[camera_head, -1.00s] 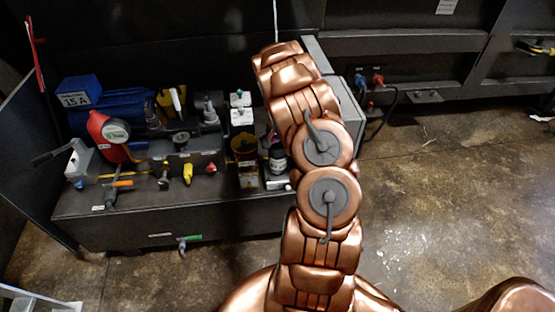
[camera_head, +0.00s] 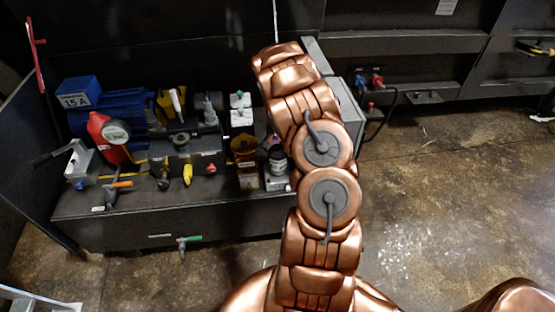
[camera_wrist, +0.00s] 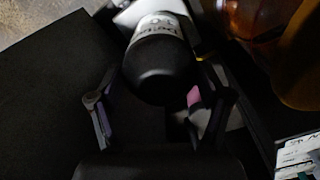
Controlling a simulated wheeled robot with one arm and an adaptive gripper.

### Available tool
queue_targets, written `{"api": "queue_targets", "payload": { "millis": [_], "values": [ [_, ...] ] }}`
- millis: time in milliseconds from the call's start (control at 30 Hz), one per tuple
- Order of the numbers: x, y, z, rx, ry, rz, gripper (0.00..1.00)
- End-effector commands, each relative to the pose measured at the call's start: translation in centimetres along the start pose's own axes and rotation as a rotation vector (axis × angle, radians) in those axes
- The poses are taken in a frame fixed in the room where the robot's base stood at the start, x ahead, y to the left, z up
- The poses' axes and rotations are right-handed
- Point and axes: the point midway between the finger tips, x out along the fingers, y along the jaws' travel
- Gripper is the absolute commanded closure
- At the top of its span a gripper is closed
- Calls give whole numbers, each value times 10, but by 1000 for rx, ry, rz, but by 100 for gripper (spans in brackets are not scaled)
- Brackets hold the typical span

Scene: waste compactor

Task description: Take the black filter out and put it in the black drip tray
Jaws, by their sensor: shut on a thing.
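The black filter (camera_wrist: 165,65) is a dark cylinder with a white printed label at its far end. It sits between the two fingers of my gripper (camera_wrist: 155,100) in the wrist view, and my gripper is shut on it. In the head view the filter (camera_head: 277,158) shows above a pale grey box (camera_head: 275,181), just left of my arm. I cannot tell whether the filter touches that box. My gripper is hidden behind my arm there. I cannot pick out the black drip tray with certainty among the dark surfaces.
An amber bowl (camera_head: 243,147) stands close left of the filter and also fills the upper right of the wrist view (camera_wrist: 258,20). A red can (camera_head: 106,137), a blue box (camera_head: 80,91) and several small parts crowd the dark bench (camera_head: 135,222). The floor at right is open.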

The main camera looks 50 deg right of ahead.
Motion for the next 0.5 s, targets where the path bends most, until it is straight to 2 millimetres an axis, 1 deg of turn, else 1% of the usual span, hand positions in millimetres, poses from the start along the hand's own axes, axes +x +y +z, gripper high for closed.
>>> {"api": "queue_targets", "payload": {
  "millis": [167, 500],
  "values": [
    [0, -2, 1, -40, 0, -3, 59],
    [0, -3, 1, -376, 0, -3, 59]
  ]
}}
